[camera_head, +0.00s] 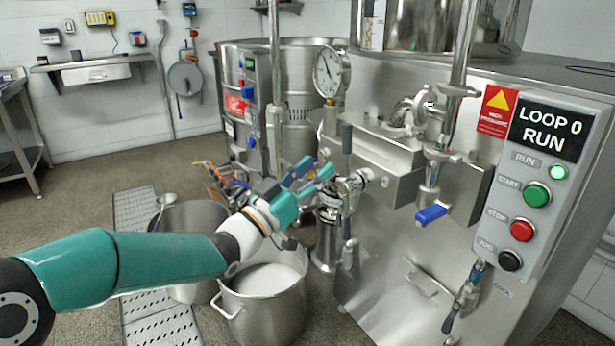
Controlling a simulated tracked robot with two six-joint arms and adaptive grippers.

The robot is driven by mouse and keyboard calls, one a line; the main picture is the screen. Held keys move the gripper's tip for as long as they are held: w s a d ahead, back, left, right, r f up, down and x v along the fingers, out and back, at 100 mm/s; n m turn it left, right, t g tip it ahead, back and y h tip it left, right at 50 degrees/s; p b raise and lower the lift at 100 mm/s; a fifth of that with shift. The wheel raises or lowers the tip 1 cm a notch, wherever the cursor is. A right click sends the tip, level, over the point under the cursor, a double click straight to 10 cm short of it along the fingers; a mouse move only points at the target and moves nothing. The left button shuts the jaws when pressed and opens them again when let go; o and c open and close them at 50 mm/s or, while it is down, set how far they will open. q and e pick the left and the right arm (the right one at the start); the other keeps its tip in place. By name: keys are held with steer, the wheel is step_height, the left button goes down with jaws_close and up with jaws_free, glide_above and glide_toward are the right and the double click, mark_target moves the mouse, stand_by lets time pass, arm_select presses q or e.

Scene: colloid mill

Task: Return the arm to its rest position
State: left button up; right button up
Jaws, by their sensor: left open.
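My left arm reaches in from the left edge, and its teal left gripper (310,178) is open near the middle of the view. It appears in front of the steel mill's outlet fitting (352,184); I cannot tell whether they touch. Nothing shows between its fingers. A steel pot (265,317) with white contents stands on the floor below the gripper. My right gripper is not in view.
The mill's control panel (540,185) at the right reads "LOOP 0 RUN", with a lit green lamp. A blue-handled valve (431,214) and a pressure gauge (331,72) stick out. A second pot (190,215) stands behind my forearm.

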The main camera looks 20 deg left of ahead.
arm_select(q)
steer(key=shift+v, duration=0.85)
steer(key=s+d+f+n+g+y, duration=0.1)
steer(key=d+f+n+g, duration=0.15)
steer(key=f, duration=0.95)
steer(key=s+d+f+n+g+y, duration=0.1)
steer(key=f+g, duration=0.2)
steer(key=f, duration=0.9)
steer(key=d+f+n+g+y, duration=0.2)
steer(key=f, duration=1)
steer(key=s+d+f+g, duration=0.2)
steer(key=s+f+g, duration=0.4)
steer(key=s+f, duration=0.7)
steer(key=s+f+n+g+y, duration=0.1)
steer(key=s+f+g, duration=0.5)
steer(key=s, duration=0.7)
step_height(320, 180, up, 35)
steer(key=s+p, duration=0.1)
steer(key=p, duration=3.5)
steer(key=shift+s+d+r, duration=0.2)
steer(key=shift+s+d, duration=0.1)
steer(key=shift+d, duration=0.05)
